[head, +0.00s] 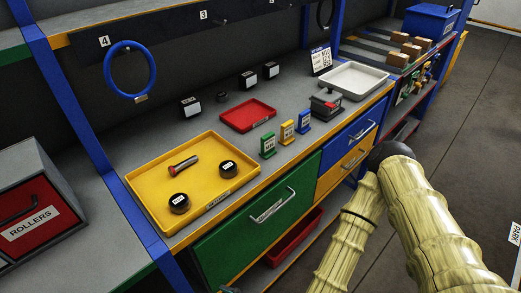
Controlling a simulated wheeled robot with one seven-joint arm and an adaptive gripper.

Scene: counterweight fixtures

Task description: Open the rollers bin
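The rollers bin (32,222) is at the far left of the head view. It has a red front with a white ROLLERS label and a dark bar handle (17,209), set in a grey box (50,163) on a grey shelf. The red front looks closed in its box; its left part is cut off by the picture edge. My arm is at the right and bends down out of the bottom edge. My gripper is not visible, so its fingers and anything in them are hidden from this view.
A blue post (130,215) stands between the bin's shelf and the workbench. The bench holds a yellow tray (150,183), a red tray (238,122) and a grey tray (345,88). A green drawer (240,238) is below. Shelf (95,272) right of the bin is clear.

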